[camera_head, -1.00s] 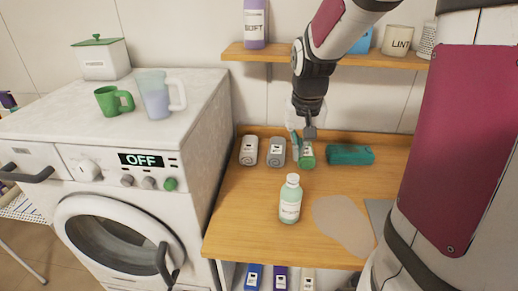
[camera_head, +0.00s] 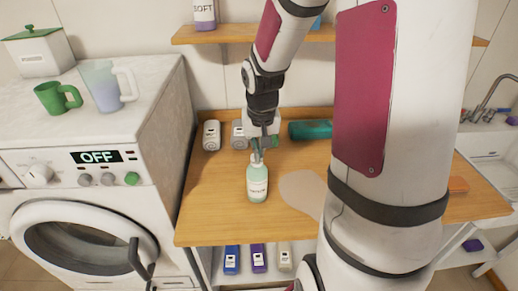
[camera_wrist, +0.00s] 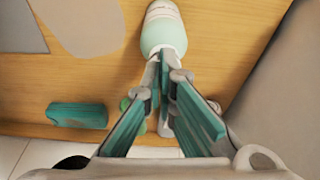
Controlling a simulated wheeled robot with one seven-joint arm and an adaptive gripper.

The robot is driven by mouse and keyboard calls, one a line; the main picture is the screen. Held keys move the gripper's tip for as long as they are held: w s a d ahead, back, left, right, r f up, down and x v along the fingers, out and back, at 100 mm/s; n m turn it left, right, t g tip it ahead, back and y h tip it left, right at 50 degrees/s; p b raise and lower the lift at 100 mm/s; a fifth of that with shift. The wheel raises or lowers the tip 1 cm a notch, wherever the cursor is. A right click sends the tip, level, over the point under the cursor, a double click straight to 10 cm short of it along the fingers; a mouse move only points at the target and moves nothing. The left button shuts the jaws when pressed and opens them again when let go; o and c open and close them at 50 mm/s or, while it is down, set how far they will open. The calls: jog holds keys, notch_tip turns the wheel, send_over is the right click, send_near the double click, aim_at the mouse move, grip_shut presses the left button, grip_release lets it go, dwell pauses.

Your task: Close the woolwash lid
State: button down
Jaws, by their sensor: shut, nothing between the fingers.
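A mint-green bottle (camera_head: 257,189) with a white label stands upright on the wooden counter; I take it for the woolwash, but its label is too small to read. My gripper (camera_head: 257,158) is shut and empty, pointing down at the bottle's top. In the wrist view, the closed fingertips (camera_wrist: 166,62) are right by the bottle's pale neck (camera_wrist: 164,47). The bottle body (camera_wrist: 163,27) shows beyond them. The fingers hide part of the top, so I cannot tell whether they touch it or how the lid stands.
A flat beige patch (camera_head: 300,190) lies right of the bottle. The washing machine (camera_head: 110,200) borders the counter on the left. A shelf (camera_head: 225,35) hangs above.

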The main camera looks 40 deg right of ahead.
jog(key=shift+s+a+f, duration=0.25)
jog(key=shift+s+f, duration=0.2)
jog(key=shift+f, duration=0.3)
jog(key=shift+r, duration=0.1)
jog(key=shift+w+p+v, duration=0.2)
jog(key=shift+p+v, duration=0.65)
jog(key=shift+v, duration=0.4)
jog(key=s+p+v, duration=0.1)
jog(key=v, duration=1.1)
jog(key=shift+a+r, duration=0.2)
jog(key=shift+a, duration=0.05)
jog(key=shift+s, duration=0.15)
